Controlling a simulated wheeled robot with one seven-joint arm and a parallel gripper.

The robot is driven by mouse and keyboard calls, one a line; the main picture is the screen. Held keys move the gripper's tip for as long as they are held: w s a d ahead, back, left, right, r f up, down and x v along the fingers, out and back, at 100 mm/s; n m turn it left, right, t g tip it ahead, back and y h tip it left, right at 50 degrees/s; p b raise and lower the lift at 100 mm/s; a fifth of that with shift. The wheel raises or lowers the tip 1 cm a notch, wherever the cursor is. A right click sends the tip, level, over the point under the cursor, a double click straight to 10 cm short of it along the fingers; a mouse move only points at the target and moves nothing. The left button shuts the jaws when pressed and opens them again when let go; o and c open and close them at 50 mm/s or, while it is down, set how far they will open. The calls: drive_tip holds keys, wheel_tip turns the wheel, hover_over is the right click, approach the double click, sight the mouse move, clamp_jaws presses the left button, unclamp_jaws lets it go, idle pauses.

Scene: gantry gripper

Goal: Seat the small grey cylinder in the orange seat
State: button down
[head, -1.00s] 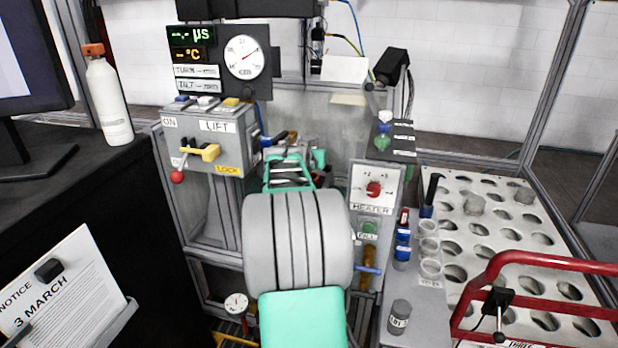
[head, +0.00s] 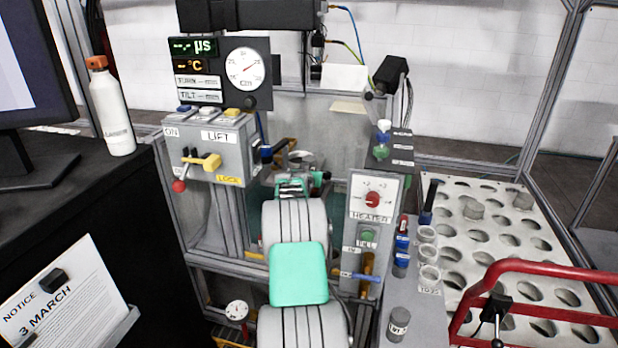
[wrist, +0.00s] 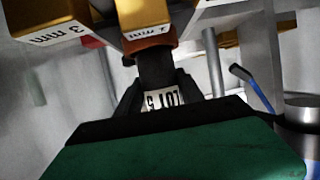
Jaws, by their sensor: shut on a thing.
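In the wrist view my gripper (wrist: 157,88) is shut on the small grey cylinder (wrist: 155,70), which looks dark here and carries a white label reading LOT 5. The cylinder's far end meets an orange-brown ring, the orange seat (wrist: 147,54). I cannot tell how deep it sits in it. In the head view my gripper (head: 293,188) is small and far off, behind my own arm, and the held cylinder cannot be made out there.
Yellow blocks marked in mm (wrist: 55,20) hang close beside the seat in the wrist view. The lift box (head: 215,145) stands left and the heater panel (head: 372,205) right. Another labelled grey cylinder (head: 398,322) stands on the right ledge, near white cups (head: 429,274).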

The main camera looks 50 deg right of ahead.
drive_tip(key=c, duration=1.1)
unclamp_jaws()
drive_tip(key=f, duration=0.3)
drive_tip(key=shift+s+a, duration=0.2)
drive_tip(key=shift+a, duration=0.1)
drive_tip(key=o, duration=0.4)
drive_tip(key=shift+w+d+r, duration=0.1)
drive_tip(key=shift+r, duration=0.1)
drive_tip(key=shift+c, duration=0.2)
drive_tip(key=shift+d+r, duration=0.1)
drive_tip(key=shift+r, duration=0.1)
